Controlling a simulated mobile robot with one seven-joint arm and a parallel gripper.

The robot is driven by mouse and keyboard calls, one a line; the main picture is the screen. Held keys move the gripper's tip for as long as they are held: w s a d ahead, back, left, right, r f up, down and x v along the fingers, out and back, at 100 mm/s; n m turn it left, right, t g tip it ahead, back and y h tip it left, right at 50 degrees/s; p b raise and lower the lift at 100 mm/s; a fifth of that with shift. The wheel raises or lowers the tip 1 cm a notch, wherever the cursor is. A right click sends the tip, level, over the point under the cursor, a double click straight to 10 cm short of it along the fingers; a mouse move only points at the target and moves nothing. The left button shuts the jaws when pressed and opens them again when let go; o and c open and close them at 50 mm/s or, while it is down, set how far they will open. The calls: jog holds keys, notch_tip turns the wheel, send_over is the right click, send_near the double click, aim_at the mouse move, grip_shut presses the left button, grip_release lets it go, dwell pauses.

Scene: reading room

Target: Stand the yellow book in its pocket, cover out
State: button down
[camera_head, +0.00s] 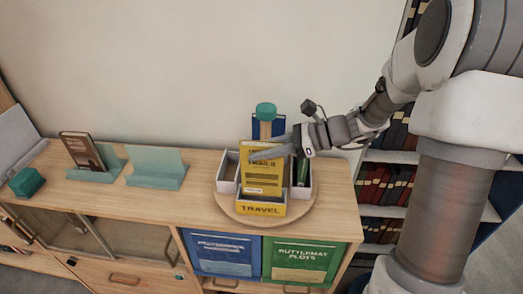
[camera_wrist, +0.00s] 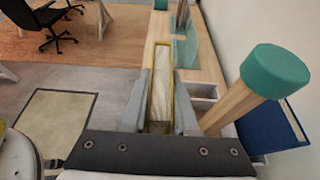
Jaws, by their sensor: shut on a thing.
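The yellow book (camera_head: 263,174) is upright at the front pocket (camera_head: 261,208) of a round wooden turntable (camera_head: 225,205). That pocket has a yellow front lettered TRAVEL. The book's outward face shows a title line, several lines of small text and a pale label low down. Its lower edge meets the pocket front; I cannot tell whether it rests on the pocket floor. My gripper (camera_head: 268,154) is shut on the book's upper part from the right. In the wrist view, the book's pale page edges (camera_wrist: 161,95) and yellow cover rims show between my gripper's fingers (camera_wrist: 160,105).
A teal-topped wooden post (camera_head: 265,112) rises behind the book. A blue book (camera_head: 279,126) stands behind; a dark green one (camera_head: 301,170) fills the right pocket. The left pocket (camera_head: 228,170) looks empty. Teal stands (camera_head: 157,170) and a brown book (camera_head: 82,150) sit farther left.

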aim_at(262, 169)
jog(key=shift+f+b, duration=1.7)
jog(key=shift+f, duration=1.2)
jog(key=c, duration=0.6)
grip_release()
jog(key=v, duration=1.7)
jog(key=shift+d, duration=0.25)
jog(key=shift+s+a+r, duration=0.1)
jog(key=shift+a, duration=0.05)
